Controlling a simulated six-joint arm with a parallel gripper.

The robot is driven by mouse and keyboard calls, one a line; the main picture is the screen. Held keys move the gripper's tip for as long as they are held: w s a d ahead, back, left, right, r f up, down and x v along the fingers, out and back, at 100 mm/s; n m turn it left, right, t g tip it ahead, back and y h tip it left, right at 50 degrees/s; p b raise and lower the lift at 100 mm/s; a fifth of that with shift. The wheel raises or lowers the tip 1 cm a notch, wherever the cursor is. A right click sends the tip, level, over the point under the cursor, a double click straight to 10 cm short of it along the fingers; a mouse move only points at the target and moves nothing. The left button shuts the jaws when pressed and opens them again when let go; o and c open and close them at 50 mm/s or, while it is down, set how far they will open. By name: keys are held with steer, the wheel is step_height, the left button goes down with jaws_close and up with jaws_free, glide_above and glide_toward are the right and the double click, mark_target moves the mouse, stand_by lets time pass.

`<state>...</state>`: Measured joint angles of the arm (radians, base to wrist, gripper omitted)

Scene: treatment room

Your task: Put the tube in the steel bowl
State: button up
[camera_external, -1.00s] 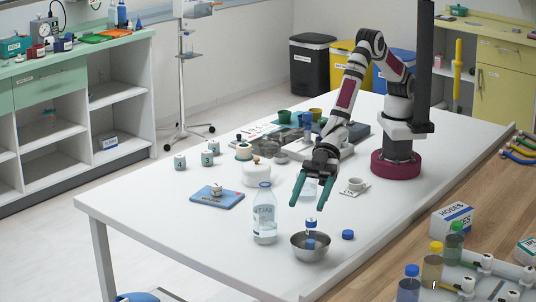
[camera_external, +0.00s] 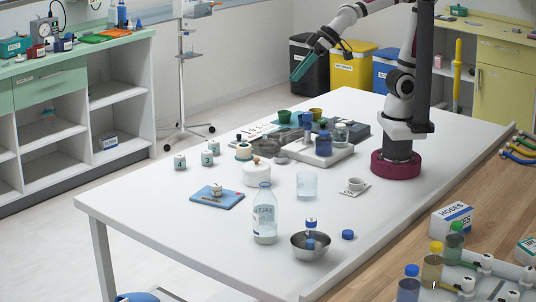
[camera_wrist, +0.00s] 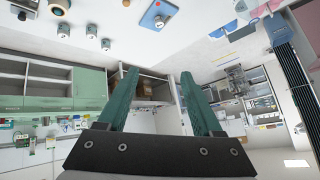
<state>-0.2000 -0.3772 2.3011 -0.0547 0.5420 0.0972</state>
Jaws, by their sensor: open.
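The steel bowl (camera_external: 299,252) stands near the front edge of the white table in the external view. A small clear tube with a blue cap (camera_external: 310,228) stands upright in the bowl, its lower part blue and its top above the rim. My gripper (camera_external: 297,76) is raised high at the back of the table, far from the bowl. In the wrist view its green fingers (camera_wrist: 160,78) are apart with nothing between them.
A water bottle (camera_external: 264,222) stands close left of the bowl, and a loose blue cap (camera_external: 348,235) lies to its right. A clear glass (camera_external: 307,186), a white pot (camera_external: 256,176) and a cup (camera_external: 355,184) stand farther back. The table's front left is clear.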

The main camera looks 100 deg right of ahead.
steer(key=s+d+f+m+g, duration=0.2)
steer(key=s+f+g, duration=0.2)
steer(key=s, duration=0.6)
steer(key=s+d+f+m+g, duration=0.2)
steer(key=s+f+g, duration=0.2)
steer(key=s, duration=0.6)
steer(key=shift+s+d+f+m+g, duration=0.15)
steer(key=shift+s+f+m+g, duration=0.2)
steer(key=shift+f, duration=0.6)
